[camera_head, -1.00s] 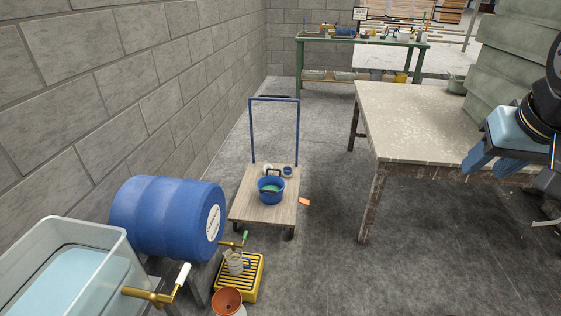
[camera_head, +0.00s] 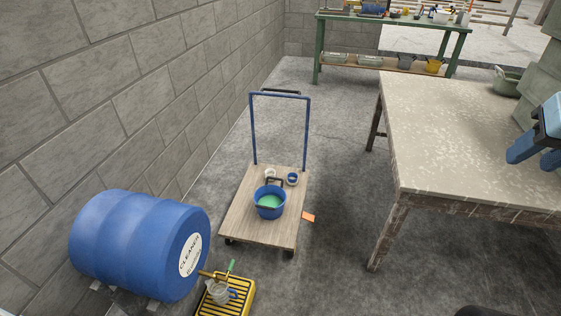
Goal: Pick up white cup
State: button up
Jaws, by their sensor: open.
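A small white cup (camera_head: 269,174) stands on the wooden cart (camera_head: 235,222), behind a blue bucket (camera_head: 269,209) of green liquid. The bucket and its handle partly cover the view of it. A small blue cup (camera_head: 292,179) stands to its right. My gripper (camera_head: 530,160) is at the right edge of the view, over the big table and far from the cup. Its blue fingers are apart with nothing between them.
A large worn table (camera_head: 440,120) fills the right. A blue drum (camera_head: 140,240) lies at lower left, with a jug (camera_head: 217,292) on a yellow drip tray (camera_head: 238,300). An orange piece (camera_head: 308,217) lies by the cart.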

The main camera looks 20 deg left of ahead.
aim_at(269, 172)
jog(key=u, duration=0.3)
jog(key=i, duration=1.1)
jog(key=u, duration=0.75)
jog(key=i, duration=0.6)
jog(key=u, duration=0.2)
jog(key=k, duration=0.9)
jog(key=u, duration=0.2)
jog(key=i, duration=0.9)
jog(key=z, duration=0.1)
